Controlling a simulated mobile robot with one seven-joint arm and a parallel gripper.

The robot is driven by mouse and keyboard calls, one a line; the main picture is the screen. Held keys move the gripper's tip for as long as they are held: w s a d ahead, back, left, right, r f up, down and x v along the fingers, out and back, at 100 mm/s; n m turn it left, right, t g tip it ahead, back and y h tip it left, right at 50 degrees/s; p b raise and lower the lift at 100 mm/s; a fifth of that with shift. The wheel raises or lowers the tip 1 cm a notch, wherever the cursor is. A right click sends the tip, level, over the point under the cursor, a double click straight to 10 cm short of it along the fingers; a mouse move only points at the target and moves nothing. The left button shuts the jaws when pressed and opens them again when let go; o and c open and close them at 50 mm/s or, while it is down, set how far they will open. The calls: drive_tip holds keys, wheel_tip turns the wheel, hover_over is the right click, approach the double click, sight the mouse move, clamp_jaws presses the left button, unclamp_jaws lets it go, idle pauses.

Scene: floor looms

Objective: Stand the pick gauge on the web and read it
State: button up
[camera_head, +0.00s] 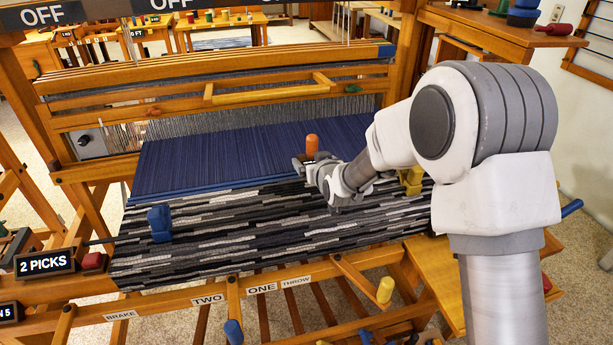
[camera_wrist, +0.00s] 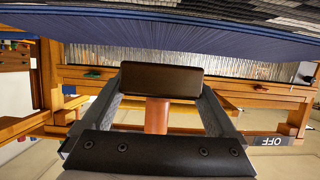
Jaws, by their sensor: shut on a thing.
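My gripper (camera_head: 311,168) is shut on the pick gauge, a dark block with an orange handle (camera_head: 312,144). In the wrist view the gauge's dark block (camera_wrist: 162,82) sits between the two fingers, with the handle (camera_wrist: 157,115) behind it. The handle stands about upright in the head view. The gauge is over the blue warp near the upper edge of the striped grey, black and white web (camera_head: 240,237). I cannot tell whether its underside touches anything. The gripper and wrist hide part of it.
A blue clamp-like piece (camera_head: 160,224) stands on the web's left side and a yellow one (camera_head: 411,180) on its right. A sign reading 2 PICKS (camera_head: 45,263) is at the left. The wooden beam (camera_head: 220,75) crosses behind the warp. The web's middle is clear.

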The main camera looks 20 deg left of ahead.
sight(307, 189)
drive_tip(key=shift+a+f, duration=0.45)
drive_tip(key=shift+a, duration=0.35)
wheel_tip(307, 189, down, 4)
drive_tip(key=shift+f, duration=0.1)
drive_tip(key=shift+f+b, duration=0.55)
drive_tip(key=shift+b, duration=0.45)
drive_tip(key=o, duration=1.1)
drive_tip(key=shift+r, duration=0.1)
drive_tip(key=shift+r+p, duration=0.8)
drive_tip(key=shift+p, duration=0.4)
drive_tip(key=v, duration=1.2)
drive_tip(key=shift+s+f+b, duration=0.1)
drive_tip(key=shift+f+b, duration=0.2)
drive_tip(key=shift+f, duration=0.05)
